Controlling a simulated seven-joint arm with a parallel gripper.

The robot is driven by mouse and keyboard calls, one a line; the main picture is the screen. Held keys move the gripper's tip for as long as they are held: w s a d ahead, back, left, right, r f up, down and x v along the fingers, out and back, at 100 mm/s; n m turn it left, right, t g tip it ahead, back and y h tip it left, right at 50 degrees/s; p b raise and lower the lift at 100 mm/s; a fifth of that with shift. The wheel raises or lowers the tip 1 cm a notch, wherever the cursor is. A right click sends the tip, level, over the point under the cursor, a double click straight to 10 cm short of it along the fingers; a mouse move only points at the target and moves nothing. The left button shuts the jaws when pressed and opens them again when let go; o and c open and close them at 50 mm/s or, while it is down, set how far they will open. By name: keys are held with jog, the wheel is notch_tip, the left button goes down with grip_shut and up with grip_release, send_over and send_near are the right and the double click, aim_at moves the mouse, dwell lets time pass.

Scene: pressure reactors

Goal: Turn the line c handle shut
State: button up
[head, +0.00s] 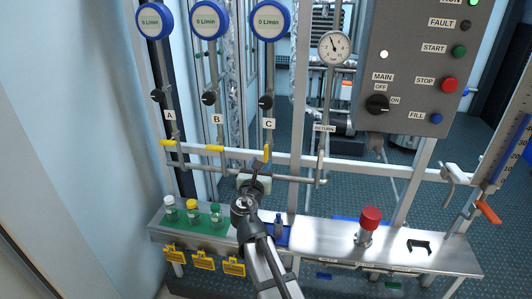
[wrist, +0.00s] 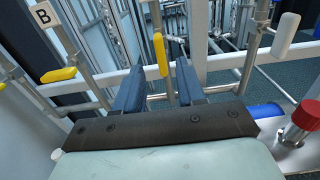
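The line C handle (head: 266,153) is a short yellow lever under the C label (head: 268,124). It stands roughly upright, along its pipe, while the yellow B handle (head: 214,148) and A handle (head: 167,143) lie crosswise. In the wrist view the C handle (wrist: 160,55) shows between and just beyond my fingertips, with its lower end near them. My gripper (wrist: 160,70) is open, one dark blue finger on each side of the handle's line, with visible gaps. In the head view my gripper (head: 257,172) is just below the handle, and its fingers are hard to make out.
A white horizontal rail (head: 340,163) runs behind the handles. A steel shelf (head: 330,245) below holds small capped bottles (head: 192,211) and a red-topped knob (head: 369,218). A control panel (head: 415,60) is at upper right. The B handle (wrist: 58,74) is left of my fingers.

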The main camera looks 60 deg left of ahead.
aim_at(265, 154)
jog(key=x, duration=0.7)
jog(key=shift+w+a+f, duration=0.1)
jog(key=shift+w+a, duration=0.2)
grip_shut()
